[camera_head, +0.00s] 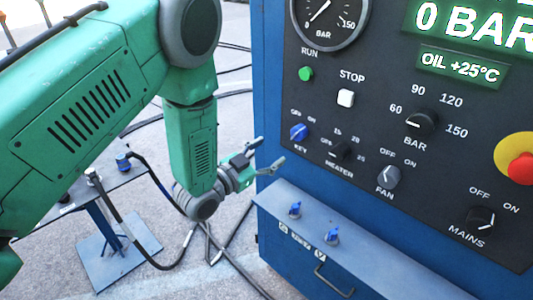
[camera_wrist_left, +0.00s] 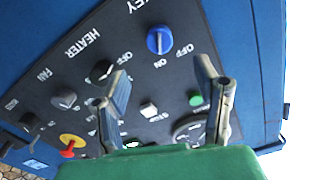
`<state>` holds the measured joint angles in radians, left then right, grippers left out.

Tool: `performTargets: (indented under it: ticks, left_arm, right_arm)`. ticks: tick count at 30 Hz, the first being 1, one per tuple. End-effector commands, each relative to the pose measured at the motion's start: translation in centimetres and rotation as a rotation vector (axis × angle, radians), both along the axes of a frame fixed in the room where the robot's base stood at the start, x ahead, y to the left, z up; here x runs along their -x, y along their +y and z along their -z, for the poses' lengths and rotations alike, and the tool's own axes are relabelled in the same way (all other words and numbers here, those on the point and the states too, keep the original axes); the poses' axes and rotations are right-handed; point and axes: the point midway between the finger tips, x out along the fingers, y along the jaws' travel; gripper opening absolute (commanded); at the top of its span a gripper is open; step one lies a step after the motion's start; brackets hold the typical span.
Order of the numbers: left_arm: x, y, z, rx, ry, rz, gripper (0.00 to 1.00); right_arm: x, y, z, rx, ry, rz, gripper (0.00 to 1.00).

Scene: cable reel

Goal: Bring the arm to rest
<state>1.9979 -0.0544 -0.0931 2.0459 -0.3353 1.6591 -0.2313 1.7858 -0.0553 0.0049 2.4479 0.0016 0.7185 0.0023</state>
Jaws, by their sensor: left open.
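My left arm (camera_head: 198,150) is green and comes in from the left in the head view. Its gripper (camera_head: 267,157) hangs just left of the blue control cabinet (camera_head: 262,100), apart from the panel as far as I can tell. The fingers are spread and empty. In the left wrist view the two fingertips (camera_wrist_left: 212,80) stand apart in front of the dark panel (camera_wrist_left: 125,60). The blue key knob (camera_wrist_left: 160,40) lies beyond them; it also shows in the head view (camera_head: 298,132). My right gripper is not in either view.
The panel carries a green run button (camera_head: 306,74), a white stop button (camera_head: 345,98), a bar knob (camera_head: 421,123) and a red stop button (camera_head: 522,168). A ledge (camera_head: 350,250) with blue valves juts out below. A small blue stand (camera_head: 115,250) and hoses are on the left.

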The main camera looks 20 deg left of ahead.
Motion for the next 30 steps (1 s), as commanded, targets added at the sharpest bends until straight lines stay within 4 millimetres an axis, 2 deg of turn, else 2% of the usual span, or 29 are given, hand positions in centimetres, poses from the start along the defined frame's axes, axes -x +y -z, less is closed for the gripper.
performTargets:
  ticks: [4, 16, 19, 22, 25, 27, 29, 30]
  left_arm:
    - [0.6, 0.2, 0.0, 0.000, -0.001, 0.000, 0.56]
    - [0.6, 0.2, 0.0, 0.000, -0.001, 0.000, 0.56]
    - [0.9, 0.3, 0.8, -0.001, 0.025, -0.007, 0.56]
    - [2.1, 0.6, 3.9, -0.003, 0.129, -0.034, 0.56]
    - [4.9, 1.2, 9.5, -0.007, 0.324, -0.086, 0.56]
    - [7.9, 1.7, 13.9, -0.010, 0.491, -0.133, 0.56]
    - [11.0, 2.2, 17.4, -0.013, 0.638, -0.176, 0.56]
    - [13.2, 2.6, 19.6, -0.016, 0.736, -0.205, 0.56]
  right_arm:
    - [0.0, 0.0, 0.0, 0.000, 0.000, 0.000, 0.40]
    - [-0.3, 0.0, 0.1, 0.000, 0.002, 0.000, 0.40]
    - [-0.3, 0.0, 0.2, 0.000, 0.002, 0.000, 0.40]
    - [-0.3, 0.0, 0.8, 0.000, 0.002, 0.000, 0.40]
    - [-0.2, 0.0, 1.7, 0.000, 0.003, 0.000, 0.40]
    - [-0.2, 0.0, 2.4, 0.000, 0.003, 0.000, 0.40]
    - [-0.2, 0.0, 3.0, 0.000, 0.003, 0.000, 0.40]
    - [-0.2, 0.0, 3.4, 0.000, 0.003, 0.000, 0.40]
